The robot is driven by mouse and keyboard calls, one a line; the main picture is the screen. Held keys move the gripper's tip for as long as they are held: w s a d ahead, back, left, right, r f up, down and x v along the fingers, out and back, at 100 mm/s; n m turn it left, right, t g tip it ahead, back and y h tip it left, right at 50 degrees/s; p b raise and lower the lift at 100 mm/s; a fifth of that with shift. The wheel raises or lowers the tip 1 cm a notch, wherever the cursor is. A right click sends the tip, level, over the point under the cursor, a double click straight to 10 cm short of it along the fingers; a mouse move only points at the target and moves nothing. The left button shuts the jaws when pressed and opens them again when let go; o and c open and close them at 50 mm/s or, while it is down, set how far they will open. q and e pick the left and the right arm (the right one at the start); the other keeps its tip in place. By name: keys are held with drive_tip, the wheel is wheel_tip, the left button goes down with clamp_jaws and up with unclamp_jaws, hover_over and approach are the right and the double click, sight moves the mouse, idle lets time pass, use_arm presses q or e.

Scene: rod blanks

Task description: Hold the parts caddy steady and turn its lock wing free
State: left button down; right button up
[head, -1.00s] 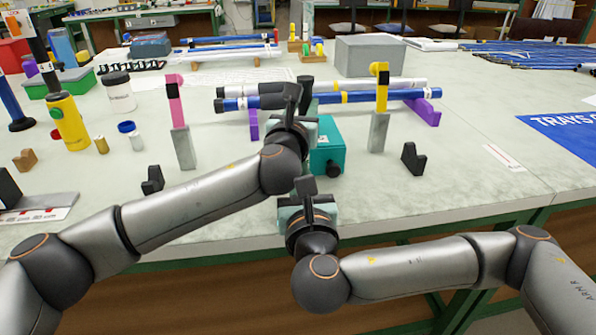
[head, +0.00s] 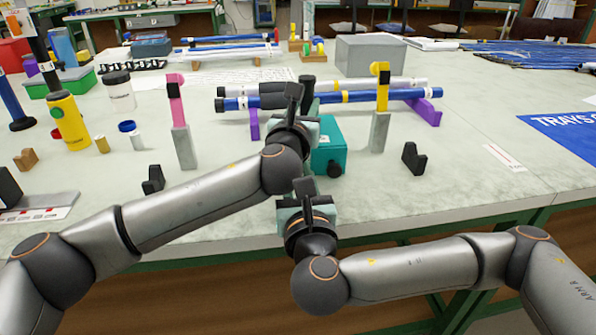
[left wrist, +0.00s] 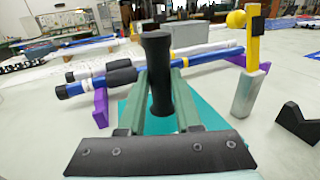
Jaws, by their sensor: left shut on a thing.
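The parts caddy (head: 328,150) is a teal box near the front middle of the table, partly hidden by my left arm. A black upright post (left wrist: 159,75) rises over its teal top in the left wrist view. My left gripper (head: 301,110) is shut on this post, with its two green fingers on either side. A dark round knob (head: 334,170) sits on the caddy's front; I cannot tell whether it is the lock wing. My right gripper (head: 305,190) is in front of the caddy near the table's front edge, apart from the knob. Its fingertips are not clear.
Blue and white rods (head: 375,96) lie behind the caddy on purple supports (head: 425,110). A pink-topped post (head: 176,103) stands left and a yellow-topped post (head: 382,90) right. Small black V-blocks (head: 414,159) flank the front. The table at right front is clear.

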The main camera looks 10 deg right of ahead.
drive_tip(key=shift+o, duration=0.9)
drive_tip(key=shift+d, duration=0.1)
drive_tip(key=s, duration=1.2)
drive_tip(key=shift+a, duration=0.25)
